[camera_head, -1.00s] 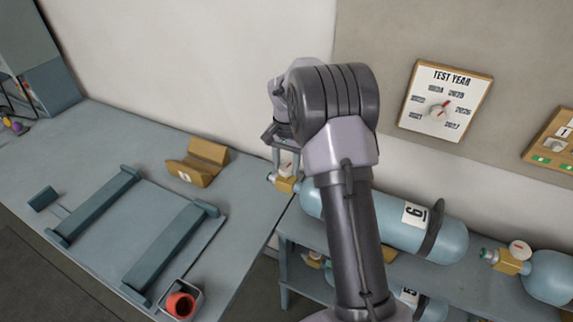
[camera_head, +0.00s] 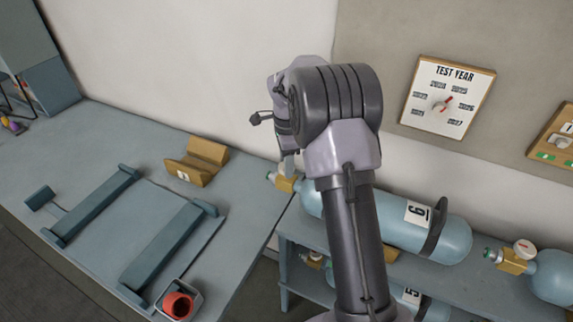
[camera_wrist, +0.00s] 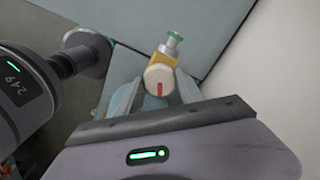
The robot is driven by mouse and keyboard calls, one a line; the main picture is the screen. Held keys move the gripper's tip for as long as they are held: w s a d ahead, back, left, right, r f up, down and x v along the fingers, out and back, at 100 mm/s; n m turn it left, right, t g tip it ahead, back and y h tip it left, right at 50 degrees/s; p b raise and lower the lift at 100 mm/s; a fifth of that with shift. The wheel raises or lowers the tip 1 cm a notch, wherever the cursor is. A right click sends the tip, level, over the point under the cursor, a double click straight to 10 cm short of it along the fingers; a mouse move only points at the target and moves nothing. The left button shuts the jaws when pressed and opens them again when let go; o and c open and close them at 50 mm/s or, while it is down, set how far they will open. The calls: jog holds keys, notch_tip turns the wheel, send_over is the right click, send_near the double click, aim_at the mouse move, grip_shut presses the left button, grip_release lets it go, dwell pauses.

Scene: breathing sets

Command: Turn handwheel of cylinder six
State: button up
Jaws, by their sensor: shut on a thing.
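Cylinder six (camera_head: 385,228) is a light blue tank with a "6" label, lying on a grey rack. Its brass valve (camera_head: 284,184) points toward the left, with a green-tipped outlet (camera_wrist: 173,39) at the end. The handwheel (camera_wrist: 160,76), a white round knob with a red mark, sits on the valve. My gripper (camera_wrist: 160,84) is shut on the handwheel, with one finger on each side of it. In the head view my gripper (camera_head: 290,168) comes down over the valve from above and mostly hides the handwheel.
A grey bench (camera_head: 110,130) at left bears a yellow V-block (camera_head: 197,163), a rail frame (camera_head: 165,255) and a red ring (camera_head: 178,305) in a small box. Another cylinder (camera_head: 553,272) lies at right, and cylinder five (camera_head: 430,308) lies lower. A test year board (camera_head: 447,98) hangs behind.

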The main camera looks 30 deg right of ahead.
jog(key=m+b, duration=0.1)
jog(key=m, duration=0.2)
jog(key=shift+m, duration=0.3)
jog(key=m+b, duration=0.1)
jog(key=m, duration=0.2)
jog(key=shift+m, duration=0.3)
jog(key=m+b, duration=0.1)
jog(key=m, duration=0.2)
jog(key=shift+m, duration=0.4)
jog(key=m+b, duration=0.1)
jog(key=m, duration=0.2)
jog(key=shift+f+m+b, duration=0.1)
jog(key=shift+m+b, duration=0.2)
jog(key=shift+b, duration=0.05)
jog(key=m+b, duration=0.1)
jog(key=m, duration=0.2)
jog(key=shift+b, duration=0.35)
jog(key=shift+f+m+b, duration=0.15)
jog(key=shift+m+b, duration=0.85)
jog(key=shift+m, duration=0.1)
jog(key=m+b, duration=0.1)
jog(key=b, duration=0.3)
jog(key=shift+f+m, duration=0.15)
jog(key=shift+m, duration=0.25)
jog(key=m+b, duration=0.1)
jog(key=b, duration=0.3)
jog(key=shift+r, duration=0.2)
jog(key=shift+r+m, duration=0.2)
jog(key=shift+m, duration=0.1)
